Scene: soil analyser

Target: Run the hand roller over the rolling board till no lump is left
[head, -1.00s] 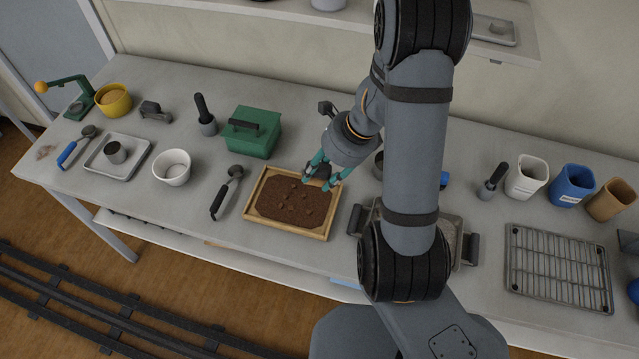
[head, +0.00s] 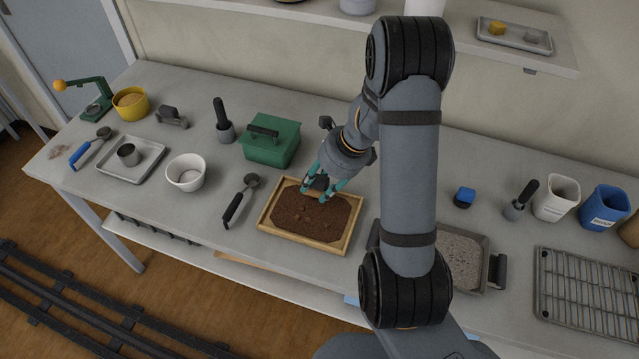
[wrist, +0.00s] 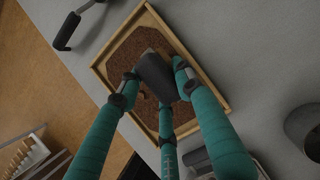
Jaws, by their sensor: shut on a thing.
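The rolling board (head: 300,240) is a shallow wooden tray filled with dark brown soil (head: 288,205), near the table's front edge. Several small lumps show on the soil, mostly in its middle and front part. My gripper (head: 318,190), with teal fingers, is over the back middle of the board. In the wrist view my gripper (wrist: 155,80) is shut around a dark grey piece, the hand roller (wrist: 155,70), above the soil. The fingers hide much of the roller, and I cannot tell whether it touches the soil.
A black-handled scoop (head: 240,200) lies left of the board and a green lidded box (head: 270,150) stands behind it. A white bowl (head: 186,178) is further left. A grey tray of granules (head: 460,258) and a wire rack (head: 590,290) lie to the right.

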